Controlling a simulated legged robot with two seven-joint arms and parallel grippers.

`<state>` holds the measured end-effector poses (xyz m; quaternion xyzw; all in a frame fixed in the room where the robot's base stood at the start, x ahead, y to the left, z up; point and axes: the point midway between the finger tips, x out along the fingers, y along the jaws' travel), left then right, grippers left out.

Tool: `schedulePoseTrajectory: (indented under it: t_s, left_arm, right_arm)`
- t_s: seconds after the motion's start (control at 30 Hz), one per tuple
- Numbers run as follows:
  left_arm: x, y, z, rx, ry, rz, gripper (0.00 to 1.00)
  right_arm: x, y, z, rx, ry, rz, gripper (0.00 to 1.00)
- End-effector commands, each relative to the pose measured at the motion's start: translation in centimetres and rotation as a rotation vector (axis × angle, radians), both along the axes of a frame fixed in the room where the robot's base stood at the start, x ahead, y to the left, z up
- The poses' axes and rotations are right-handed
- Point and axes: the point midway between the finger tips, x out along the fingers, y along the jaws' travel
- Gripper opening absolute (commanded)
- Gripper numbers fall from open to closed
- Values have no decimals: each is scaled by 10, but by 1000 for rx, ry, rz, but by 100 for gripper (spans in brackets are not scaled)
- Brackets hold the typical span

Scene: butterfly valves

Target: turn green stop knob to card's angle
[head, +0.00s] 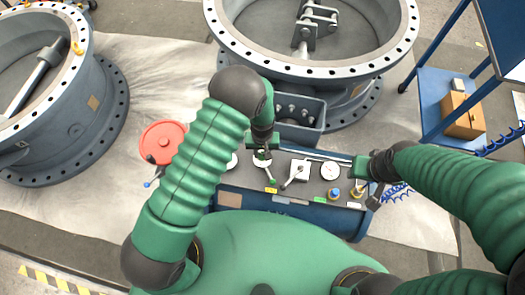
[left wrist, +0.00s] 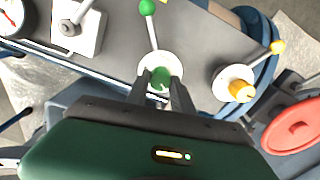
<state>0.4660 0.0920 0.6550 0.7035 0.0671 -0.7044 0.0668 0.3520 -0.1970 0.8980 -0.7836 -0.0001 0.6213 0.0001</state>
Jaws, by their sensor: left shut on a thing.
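The green stop knob shows in the left wrist view as a green hub (left wrist: 160,78) on a round white dial (left wrist: 174,62). Its thin pointer arm runs up and slightly left in that view to a green ball (left wrist: 147,7). In the head view this ball (head: 272,181) lies below the dial, slightly to its right. My left gripper (left wrist: 160,88) is shut on the green hub, one finger on each side; it also shows in the head view (head: 262,150). My right gripper (head: 362,167) is at the panel's right end; its fingers are unclear. I cannot make out the card's angle.
A white plate with a grey lever (left wrist: 70,27) and a gauge (left wrist: 12,17) sit on one side of the green knob. A yellow knob (left wrist: 240,88) is on the other. A red wheel (head: 163,142) stands left of the panel. Large flanged valves (head: 310,60) stand behind.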

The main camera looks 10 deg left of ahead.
Motion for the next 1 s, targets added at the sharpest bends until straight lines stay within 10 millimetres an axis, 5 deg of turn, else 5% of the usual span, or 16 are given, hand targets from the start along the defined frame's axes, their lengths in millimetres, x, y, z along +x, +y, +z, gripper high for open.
schedulePoseTrajectory:
  t_s: [0.5,1.0]
  left_arm:
    - [3,0,2,-2,-9,441,0]
    - [3,-1,1,-3,-7,611,0]
  right_arm:
    - [0,0,14,0,0,0,36]
    - [0,0,18,0,0,0,36]
